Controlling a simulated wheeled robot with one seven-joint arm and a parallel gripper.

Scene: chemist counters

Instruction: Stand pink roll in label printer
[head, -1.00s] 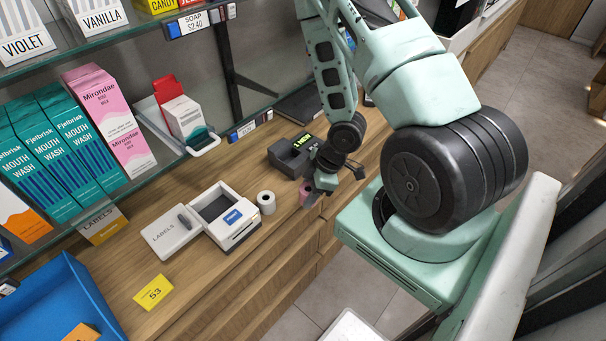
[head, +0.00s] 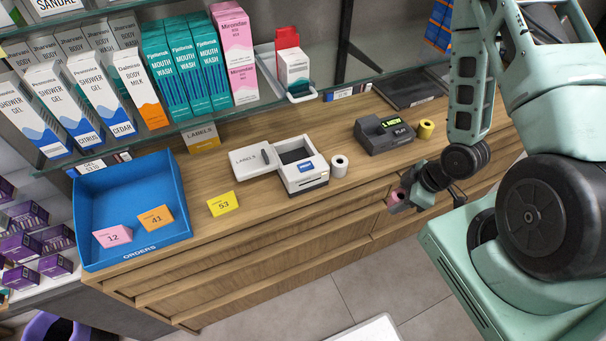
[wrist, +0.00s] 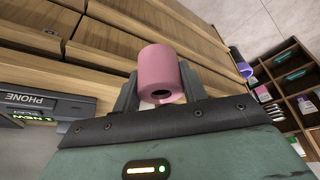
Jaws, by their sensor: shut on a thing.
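The pink roll (head: 396,199) is held in my gripper (head: 407,199), in front of the counter's front edge in the head view. In the wrist view the pink roll (wrist: 158,72) sits between the two fingers (wrist: 160,92), its dark core hole facing the camera. The white label printer (head: 308,181) stands on the counter to the left of my gripper.
A white roll (head: 339,167) stands just right of the printer. A dark phone machine (head: 384,137) and a yellow roll (head: 425,129) are farther right. A yellow 53 card (head: 223,204) and a blue orders tray (head: 133,190) are left. Glass shelving overhangs the back.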

